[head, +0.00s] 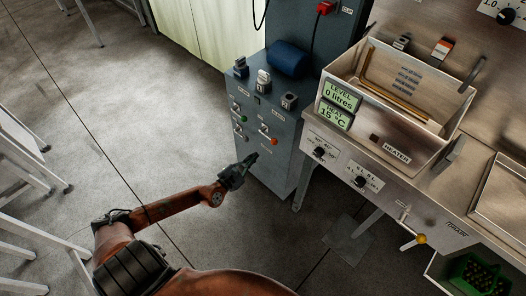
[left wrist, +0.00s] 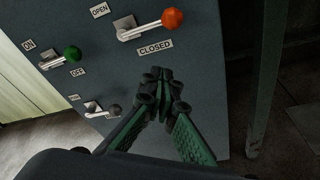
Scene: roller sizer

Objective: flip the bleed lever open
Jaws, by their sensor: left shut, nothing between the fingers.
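The lever marked OPEN and CLOSED (left wrist: 146,29) has a metal handle and an orange knob. It points right, with its handle just above the CLOSED label (left wrist: 155,47). In the head view its orange knob (head: 274,142) shows on the front of the grey cabinet. I cannot read the word bleed on it. My left gripper (head: 250,159) is shut and empty, below and left of the orange knob in the head view. In the left wrist view its fingertips (left wrist: 160,76) meet below the CLOSED label, apart from the lever. My right gripper is not in view.
A green-knobbed lever (left wrist: 66,56) and a grey-knobbed lever (left wrist: 106,110) sit left on the same cabinet (head: 268,173). A steel basin (head: 395,135) on a bench stands right of it, with a yellow-knobbed lever (head: 421,239) below.

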